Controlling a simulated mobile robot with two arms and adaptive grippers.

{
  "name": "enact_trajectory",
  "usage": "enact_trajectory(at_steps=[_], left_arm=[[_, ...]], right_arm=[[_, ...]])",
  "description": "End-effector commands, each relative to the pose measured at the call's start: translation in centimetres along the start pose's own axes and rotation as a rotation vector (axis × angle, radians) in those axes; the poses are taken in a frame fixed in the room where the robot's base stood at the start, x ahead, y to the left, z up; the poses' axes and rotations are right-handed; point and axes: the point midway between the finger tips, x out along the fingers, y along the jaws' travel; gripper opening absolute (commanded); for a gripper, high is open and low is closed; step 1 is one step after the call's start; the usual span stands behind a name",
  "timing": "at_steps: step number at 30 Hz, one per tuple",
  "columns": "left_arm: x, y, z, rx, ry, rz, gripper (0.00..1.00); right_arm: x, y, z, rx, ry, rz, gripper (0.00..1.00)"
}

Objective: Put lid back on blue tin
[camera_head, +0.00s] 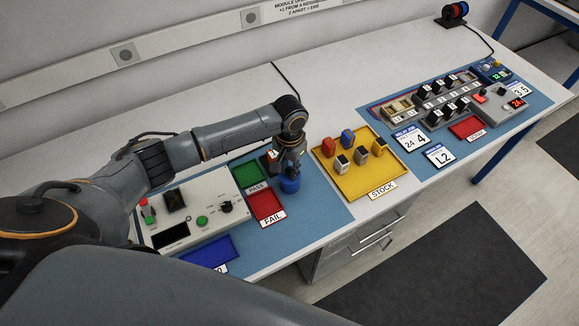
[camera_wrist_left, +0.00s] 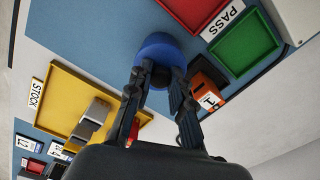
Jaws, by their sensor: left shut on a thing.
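The blue tin (camera_head: 289,185) stands on the blue mat, just right of the red and green trays. My left gripper (camera_head: 290,170) points down right at its top. In the left wrist view, the fingers of my left gripper (camera_wrist_left: 160,80) are shut against a round blue piece (camera_wrist_left: 160,47), taken as the lid. The fingers hide part of it, and I cannot make out a seam between lid and tin. An orange block (camera_wrist_left: 205,85) with a label marked 1 is close beside the fingers. My right gripper is not in view.
The green PASS tray (camera_head: 249,174) and red FAIL tray (camera_head: 265,207) lie left of the tin. The yellow STOCK tray (camera_head: 382,184) with several coloured blocks is to the right. A control panel (camera_head: 165,218) is at left. Blue mat is free in front of the tin.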

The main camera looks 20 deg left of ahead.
Motion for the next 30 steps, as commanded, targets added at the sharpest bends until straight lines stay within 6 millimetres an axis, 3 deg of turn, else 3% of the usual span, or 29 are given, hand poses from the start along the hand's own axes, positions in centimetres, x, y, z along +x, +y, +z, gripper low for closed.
enact_trajectory(at_steps=[30], left_arm=[[0.26,0.02,0.05,-0.001,-0.001,0.0,0.0]], right_arm=[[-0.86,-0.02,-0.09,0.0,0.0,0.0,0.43]])
